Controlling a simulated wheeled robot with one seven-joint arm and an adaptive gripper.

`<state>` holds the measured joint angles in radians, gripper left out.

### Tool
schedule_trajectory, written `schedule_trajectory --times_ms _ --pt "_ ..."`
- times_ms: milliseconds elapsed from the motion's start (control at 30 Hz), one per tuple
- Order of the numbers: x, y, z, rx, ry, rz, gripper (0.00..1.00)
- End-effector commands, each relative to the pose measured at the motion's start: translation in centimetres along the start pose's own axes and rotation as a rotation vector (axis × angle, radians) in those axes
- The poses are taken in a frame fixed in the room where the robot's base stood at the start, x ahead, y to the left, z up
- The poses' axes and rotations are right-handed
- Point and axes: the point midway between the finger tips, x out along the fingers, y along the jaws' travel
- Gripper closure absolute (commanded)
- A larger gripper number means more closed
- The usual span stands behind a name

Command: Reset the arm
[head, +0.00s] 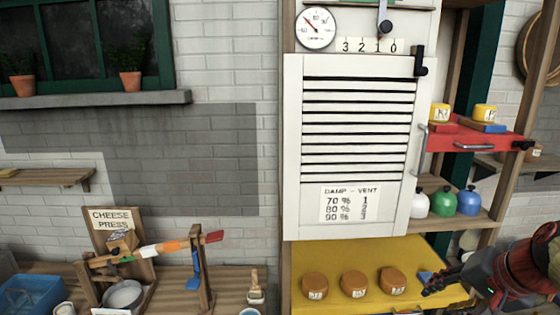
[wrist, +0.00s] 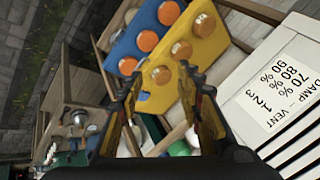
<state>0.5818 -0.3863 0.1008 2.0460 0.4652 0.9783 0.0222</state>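My arm enters the head view at the lower right, and my gripper (head: 430,284) is by the right end of the yellow shelf (head: 455,292). In the wrist view my gripper (wrist: 160,78) shows two fingers spread apart with nothing held between them. Beyond the fingertips is the yellow shelf (wrist: 213,51) with orange-brown rounds on it. The head view shows the rounds as three labelled cheeses (head: 354,284), left of my gripper and apart from it. A small blue piece (head: 425,276) lies close to the fingers; whether they touch it I cannot tell.
A white louvred cabinet (head: 294,150) with a damp-vent card (head: 350,203) stands above the yellow shelf. A red shelf (head: 470,139) with yellow-topped pots and a shelf with coloured bottles (head: 443,201) are at the right. A cheese press (head: 125,295) stands on the left bench.

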Motion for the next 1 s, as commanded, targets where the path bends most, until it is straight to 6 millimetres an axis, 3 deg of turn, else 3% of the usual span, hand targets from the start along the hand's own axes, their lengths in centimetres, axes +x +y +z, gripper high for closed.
schedule_trajectory --times_ms 33,200,300,400,500,633,1000 --pt "1.8 1.3 3.6 -0.089 -0.018 0.048 0.64" --pt "5.6 5.9 13.4 -0.409 -0.056 0.188 0.64" --pt "7.2 7.7 17.9 -0.572 -0.064 0.218 0.64" --pt "8.3 8.2 21.3 -0.685 -0.065 0.205 0.64" --pt "8.6 7.3 23.2 -0.75 -0.053 0.161 0.64" --pt "8.6 6.2 24.3 -0.798 -0.043 0.126 0.64" --pt "8.7 6.0 24.6 -0.81 -0.047 0.119 0.64"
